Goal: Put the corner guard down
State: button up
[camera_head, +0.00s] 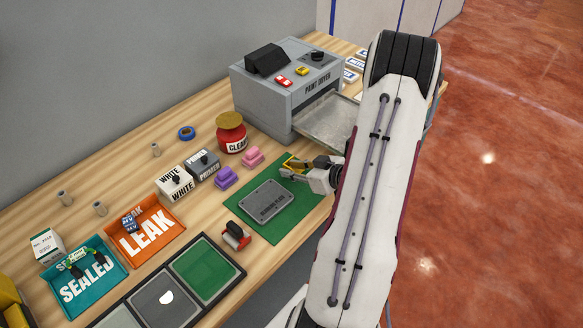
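My gripper (291,171) is low over the upper right part of the green mat (285,229), reaching in from the right. A small yellow piece (293,163), which looks like the corner guard, is at its fingertips, and the fingers appear closed on it. The fingers partly hide it, and I cannot tell whether it touches the mat. A grey plate with dark markings (266,202) lies on the mat, to the lower left of the gripper.
A pink block (253,157) and a purple block (226,177) stand left of the gripper. The paint dryer (270,92), with its tray (325,122) out, stands behind. A red-and-black tool (236,236) lies near the mat's left edge. My arm covers the table's right side.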

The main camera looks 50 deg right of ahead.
jog(key=shift+c, duration=0.4)
grip_shut()
jog(key=shift+r, duration=0.2)
notch_tip(320, 180, up, 10)
jog(key=shift+f, duration=0.2)
dwell(0.4)
dwell(0.5)
